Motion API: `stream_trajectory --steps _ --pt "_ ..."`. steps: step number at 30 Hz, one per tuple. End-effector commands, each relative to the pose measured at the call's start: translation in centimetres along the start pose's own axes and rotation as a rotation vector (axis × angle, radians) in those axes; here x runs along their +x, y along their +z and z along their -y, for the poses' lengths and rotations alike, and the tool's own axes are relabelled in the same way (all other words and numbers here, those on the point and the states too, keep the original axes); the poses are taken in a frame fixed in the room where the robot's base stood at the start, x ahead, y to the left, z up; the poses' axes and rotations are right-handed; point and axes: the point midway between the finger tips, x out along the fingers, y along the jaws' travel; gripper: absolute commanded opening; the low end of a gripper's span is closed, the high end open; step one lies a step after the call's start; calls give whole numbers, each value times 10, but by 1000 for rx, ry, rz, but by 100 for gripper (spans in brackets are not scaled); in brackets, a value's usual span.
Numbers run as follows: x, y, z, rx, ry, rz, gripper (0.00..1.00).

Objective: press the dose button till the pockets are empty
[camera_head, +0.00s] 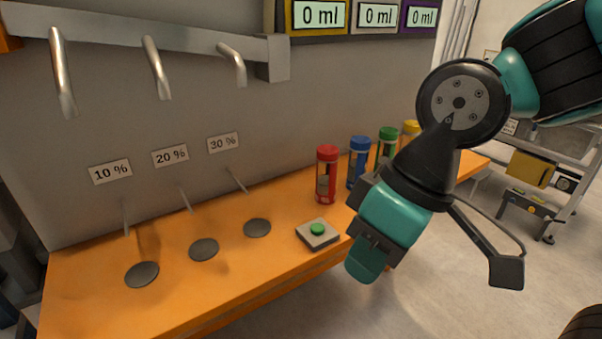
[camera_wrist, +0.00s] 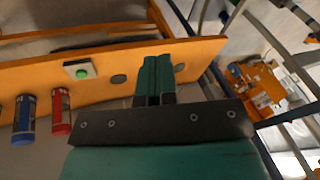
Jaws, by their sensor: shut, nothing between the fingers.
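The green button (camera_head: 317,229) sits on a small grey box (camera_head: 325,241) on the orange bench. The button also shows in the wrist view (camera_wrist: 82,72), left of the fingers. My gripper (camera_head: 364,266) is shut and empty, to the right of the button box near the bench's front edge, and apart from the button. In the wrist view its green fingers (camera_wrist: 154,76) lie together over the bench. I cannot tell which parts are the pockets; three dark round discs, one of them the left disc (camera_head: 142,274), lie in the bench top.
Red (camera_head: 326,188), blue (camera_head: 358,165), green and yellow canisters stand behind the button, partly hidden by my arm. Three metal spouts (camera_head: 155,70) hang above labels reading 10 %, 20 % and 30 %. Three displays (camera_head: 319,15) read 0 ml. Open floor (camera_head: 440,295) lies right of the bench.

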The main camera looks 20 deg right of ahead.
Motion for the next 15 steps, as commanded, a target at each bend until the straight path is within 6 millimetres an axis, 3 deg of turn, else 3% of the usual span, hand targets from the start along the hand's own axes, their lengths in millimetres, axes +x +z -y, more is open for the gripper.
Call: stream_trajectory --steps 5,9,15 --pt "-9 -56 -20 -106 -4 -89 0" --pt "-5 -107 -53 -229 30 -192 0" --pt "12 -161 -109 -403 139 -317 0"
